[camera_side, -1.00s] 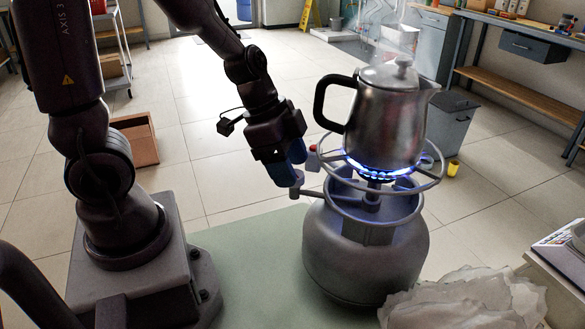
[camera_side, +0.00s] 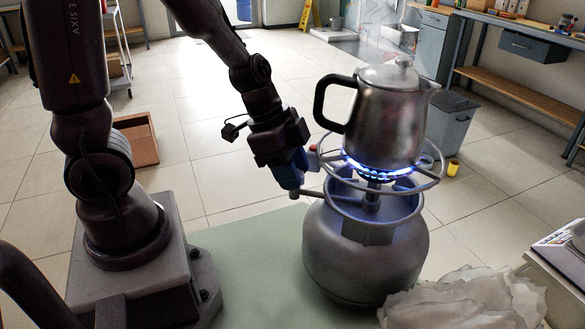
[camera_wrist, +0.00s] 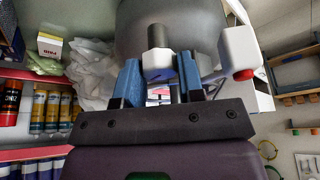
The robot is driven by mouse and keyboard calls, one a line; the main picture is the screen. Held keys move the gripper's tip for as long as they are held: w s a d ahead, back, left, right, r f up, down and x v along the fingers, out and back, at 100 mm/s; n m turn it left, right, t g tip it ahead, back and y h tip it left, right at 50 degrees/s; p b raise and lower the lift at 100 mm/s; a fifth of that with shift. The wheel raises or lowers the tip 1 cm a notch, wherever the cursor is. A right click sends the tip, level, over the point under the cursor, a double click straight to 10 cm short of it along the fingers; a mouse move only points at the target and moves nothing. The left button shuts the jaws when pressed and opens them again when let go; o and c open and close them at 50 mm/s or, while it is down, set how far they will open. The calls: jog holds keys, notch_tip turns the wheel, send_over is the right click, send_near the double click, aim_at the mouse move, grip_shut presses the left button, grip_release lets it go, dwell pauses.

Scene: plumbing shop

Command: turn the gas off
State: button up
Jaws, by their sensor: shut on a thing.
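A steel kettle (camera_side: 385,110) stands on the ring support (camera_side: 432,180) of a grey gas bottle (camera_side: 365,255). A blue flame (camera_side: 378,170) burns under the kettle. A valve arm with a pale knob (camera_side: 295,192) sticks out to the left of the burner. My gripper (camera_side: 292,173), with blue fingers, is tilted and shut on the knob. In the wrist view the knob (camera_wrist: 159,66) sits between the two blue fingers (camera_wrist: 160,82), below a dark stem (camera_wrist: 158,35). The fingers partly hide the knob in the side view.
A white block with a red end (camera_wrist: 240,52) is close beside the fingers; its red part (camera_side: 312,150) shows behind my gripper. Crumpled pale paper (camera_side: 465,300) lies at the bottle's front right. The green mat (camera_side: 250,250) is clear left of the bottle.

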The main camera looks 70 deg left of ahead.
jog(key=m+g+h, duration=0.1)
jog(key=m, duration=0.3)
jog(key=shift+w+a, duration=0.1)
jog(key=shift+m+g+h, duration=0.3)
jog(key=shift+m+g, duration=0.5)
jog(key=shift+m, duration=1.1)
jog(key=o, duration=0.9)
jog(key=v, duration=1.3)
jog(key=shift+w, duration=0.1)
